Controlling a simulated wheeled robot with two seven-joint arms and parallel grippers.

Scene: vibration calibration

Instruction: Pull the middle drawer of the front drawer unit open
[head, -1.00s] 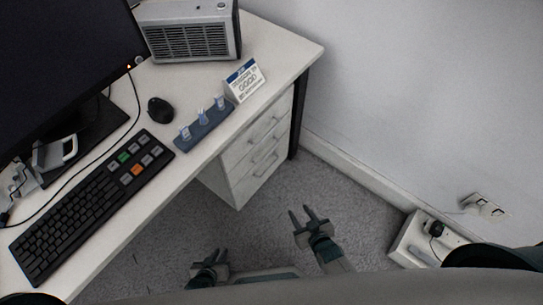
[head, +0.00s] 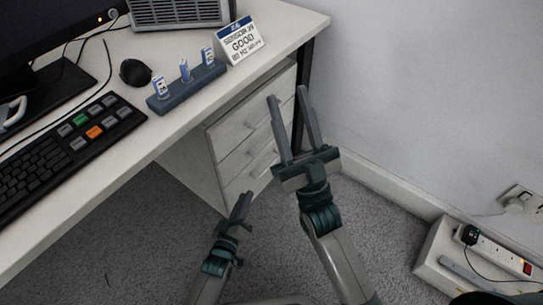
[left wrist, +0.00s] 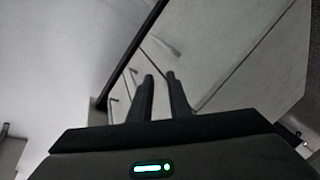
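The front drawer unit (head: 216,142) stands under the right end of the desk, and its stacked drawers look shut. The middle drawer (head: 236,160) has a thin bar handle, partly crossed by my right gripper in the head view. My right gripper (head: 287,96) is open and empty, its long fingers pointing up the picture in front of the unit's right side. My left gripper (head: 243,205) is low in front of the unit. In the left wrist view its fingers (left wrist: 160,76) show a narrow empty gap, pointing toward drawer fronts with handles (left wrist: 166,46); contact is not visible.
A power strip (head: 497,252) lies by the wall at right. Carpet (head: 130,235) is free in front.

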